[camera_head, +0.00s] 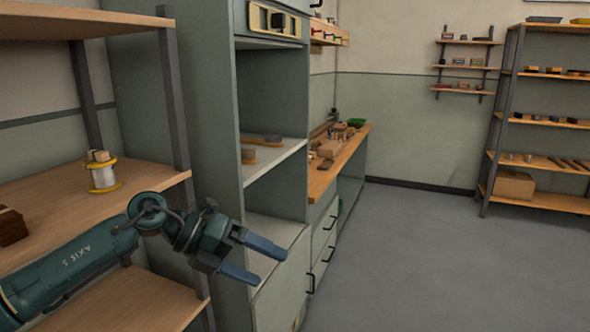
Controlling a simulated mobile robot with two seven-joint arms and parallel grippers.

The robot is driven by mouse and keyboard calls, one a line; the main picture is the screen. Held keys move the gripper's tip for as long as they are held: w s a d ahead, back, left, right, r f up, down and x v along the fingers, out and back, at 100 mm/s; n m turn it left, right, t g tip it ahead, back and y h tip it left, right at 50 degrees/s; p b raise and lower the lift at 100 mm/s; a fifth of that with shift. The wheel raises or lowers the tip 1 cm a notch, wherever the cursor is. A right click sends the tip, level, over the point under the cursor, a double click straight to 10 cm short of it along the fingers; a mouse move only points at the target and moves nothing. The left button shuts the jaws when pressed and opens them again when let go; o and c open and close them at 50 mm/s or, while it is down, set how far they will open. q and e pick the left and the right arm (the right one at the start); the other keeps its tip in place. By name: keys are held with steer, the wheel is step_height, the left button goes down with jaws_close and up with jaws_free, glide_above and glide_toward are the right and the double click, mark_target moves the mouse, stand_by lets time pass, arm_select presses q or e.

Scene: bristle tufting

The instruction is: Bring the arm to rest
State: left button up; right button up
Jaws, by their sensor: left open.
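My left gripper (254,258) shows in the head view at the lower left, at the end of my teal arm coming in from the left. Its two blue fingers are apart, with nothing between them. It is in front of the grey-green cabinet, near the lower opening. The arm passes in front of the wooden shelf rack (90,196). My right gripper is not in view.
A spool (102,172) and a dark brown block (11,226) stand on the rack. The cabinet shelf (281,157) holds brush-like items. A wooden workbench (326,172) with tools and drawers lies beyond. A shelf unit (509,99) stands back right. The grey floor (430,260) is clear.

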arm_select(q)
steer(key=s+d+f+n+t+h, duration=0.2)
steer(key=s+d+n+h, duration=0.3)
steer(key=d+h, duration=0.2)
steer(key=s+a+f+n+t+y, duration=0.1)
steer(key=a+f+n+t+y, duration=0.5)
steer(key=n, duration=0.7)
steer(key=s+a+f+n+t+y, duration=0.2)
steer(key=a+f+n+t+y, duration=0.15)
steer(key=f+n+t, duration=0.6)
steer(key=s+a+f+n+g+y, duration=0.2)
steer(key=s+f+n+g+y, duration=0.1)
steer(key=s+f, duration=0.3)
steer(key=s+a+f+n+g+y, duration=0.3)
steer(key=s+f+n+g, duration=0.1)
steer(key=s+f+n, duration=0.2)
step_height(320, 180, down, 3)
steer(key=shift+s+a+r, duration=0.15)
steer(key=shift+s+a, duration=0.2)
steer(key=shift+s, duration=0.4)
